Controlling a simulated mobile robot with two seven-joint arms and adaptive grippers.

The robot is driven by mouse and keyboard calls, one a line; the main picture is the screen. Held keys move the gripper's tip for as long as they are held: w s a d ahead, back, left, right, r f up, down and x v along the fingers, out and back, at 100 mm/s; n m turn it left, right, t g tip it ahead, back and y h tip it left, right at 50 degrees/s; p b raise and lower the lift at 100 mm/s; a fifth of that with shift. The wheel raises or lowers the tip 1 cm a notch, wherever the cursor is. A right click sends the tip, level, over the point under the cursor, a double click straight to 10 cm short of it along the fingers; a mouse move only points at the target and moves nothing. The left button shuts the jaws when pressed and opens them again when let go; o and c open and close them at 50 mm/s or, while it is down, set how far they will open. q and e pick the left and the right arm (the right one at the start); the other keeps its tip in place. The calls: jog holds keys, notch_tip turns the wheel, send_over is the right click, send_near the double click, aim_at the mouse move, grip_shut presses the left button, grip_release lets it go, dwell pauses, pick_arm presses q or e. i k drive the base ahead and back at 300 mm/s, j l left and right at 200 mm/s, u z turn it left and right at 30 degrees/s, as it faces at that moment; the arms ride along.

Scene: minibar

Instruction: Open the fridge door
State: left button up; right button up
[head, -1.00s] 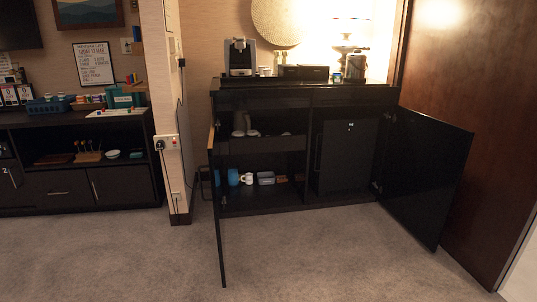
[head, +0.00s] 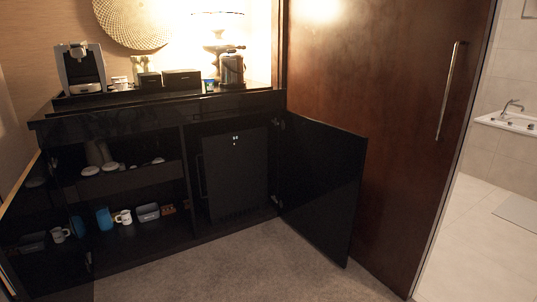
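The fridge (head: 237,180) is a dark box in the right compartment of the black cabinet, in the head view. Its door looks shut, with a thin upright handle (head: 201,176) along the left edge. The cabinet's right door (head: 322,185) stands open in front of and to the right of the fridge. The cabinet's left door (head: 25,215) is also open. Neither of my grippers shows in the head view.
The left compartment holds mugs, a blue cup (head: 104,218) and a small grey container (head: 148,212). A coffee machine (head: 82,68) stands on top. A brown wooden door (head: 380,120) is at the right, with a tiled bathroom beyond. Carpet (head: 250,270) lies clear in front.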

aim_at(234, 162)
jog(key=i+l, duration=0.1)
jog(key=i, duration=0.45)
jog(key=i+u, duration=0.1)
jog(key=i, duration=0.45)
jog(key=i+l, duration=0.2)
jog(key=i, duration=0.35)
